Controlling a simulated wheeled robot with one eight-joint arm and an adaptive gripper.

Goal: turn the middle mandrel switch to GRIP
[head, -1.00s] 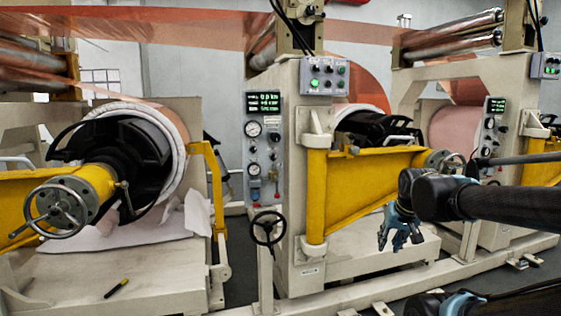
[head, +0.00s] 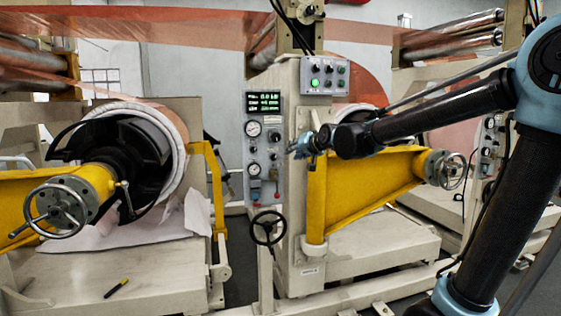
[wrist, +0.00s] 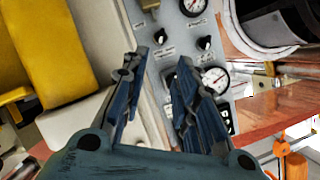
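The grey control panel (head: 282,185) on the middle machine column carries a green display, two gauges and small black knobs. Black knobs show there, one on the left (wrist: 160,37) and one on the right (wrist: 205,43), with a further dark knob (wrist: 163,96) partly by the fingers. The labels are too small to read, so I cannot tell which knob is the mandrel switch or its setting. My gripper (head: 292,149) is just right of the panel in the head view. Its fingers (wrist: 162,62) are apart and empty, apparently clear of the knobs.
A yellow arm (head: 375,185) with a handwheel (head: 446,170) extends below my arm. A button box (head: 324,76) sits above right of the panel. A black handwheel (head: 268,228) stands below it. A large roll (head: 165,118) lies at left.

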